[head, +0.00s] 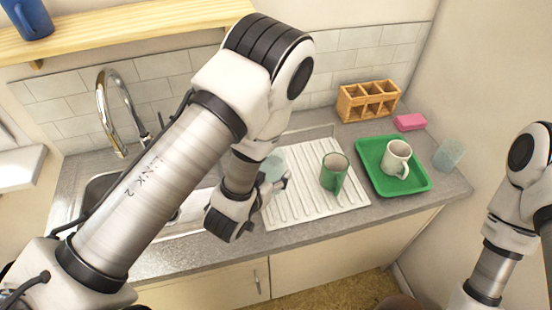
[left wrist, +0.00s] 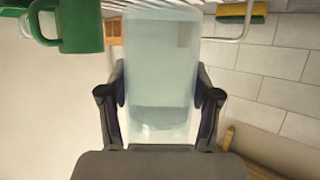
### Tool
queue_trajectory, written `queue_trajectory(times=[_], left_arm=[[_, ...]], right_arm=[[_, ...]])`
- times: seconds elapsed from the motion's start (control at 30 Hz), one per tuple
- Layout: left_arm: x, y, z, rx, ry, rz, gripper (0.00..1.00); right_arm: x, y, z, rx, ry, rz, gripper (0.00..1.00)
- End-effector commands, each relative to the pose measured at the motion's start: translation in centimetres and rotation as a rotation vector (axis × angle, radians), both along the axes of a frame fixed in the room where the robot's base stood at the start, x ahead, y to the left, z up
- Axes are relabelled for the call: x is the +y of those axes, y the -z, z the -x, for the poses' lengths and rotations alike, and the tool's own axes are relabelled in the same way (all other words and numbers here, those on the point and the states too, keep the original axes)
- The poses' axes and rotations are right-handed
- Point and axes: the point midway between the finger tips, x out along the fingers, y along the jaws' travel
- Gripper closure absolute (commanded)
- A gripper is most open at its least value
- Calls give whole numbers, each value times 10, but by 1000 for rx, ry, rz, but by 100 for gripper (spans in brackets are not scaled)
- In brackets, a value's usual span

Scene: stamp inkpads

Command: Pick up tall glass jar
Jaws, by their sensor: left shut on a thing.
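The tall glass jar (left wrist: 160,75) is clear and pale blue-green. It fills the middle of the left wrist view. My left gripper (left wrist: 160,105) has a finger against each side of it and is shut on it. In the head view, part of the jar (head: 274,166) shows beside my left gripper (head: 277,189), above the left part of the white ribbed drainboard. My left arm hides some of it, and I cannot tell whether its base touches the board. My right gripper is out of view; only part of the right arm shows at the right edge.
A green mug (head: 334,176) stands on the drainboard (head: 318,205), right of the jar. A green tray (head: 420,184) holds a white mug (head: 397,157). Another clear glass (head: 449,154) stands near the right wall. A wooden caddy (head: 367,101) and pink sponge (head: 410,122) are behind.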

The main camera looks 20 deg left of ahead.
Motion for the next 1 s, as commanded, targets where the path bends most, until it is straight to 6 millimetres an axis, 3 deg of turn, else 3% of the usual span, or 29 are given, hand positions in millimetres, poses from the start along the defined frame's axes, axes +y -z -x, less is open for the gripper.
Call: queue_trajectory(times=[0.27,0.4,1.0], left_arm=[[-3,-4,34,1,0,-1,93],[-4,-7,46,2,-1,-1,93],[-5,-6,59,-1,-1,0,93]], right_arm=[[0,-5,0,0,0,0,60],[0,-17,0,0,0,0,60],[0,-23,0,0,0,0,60]])
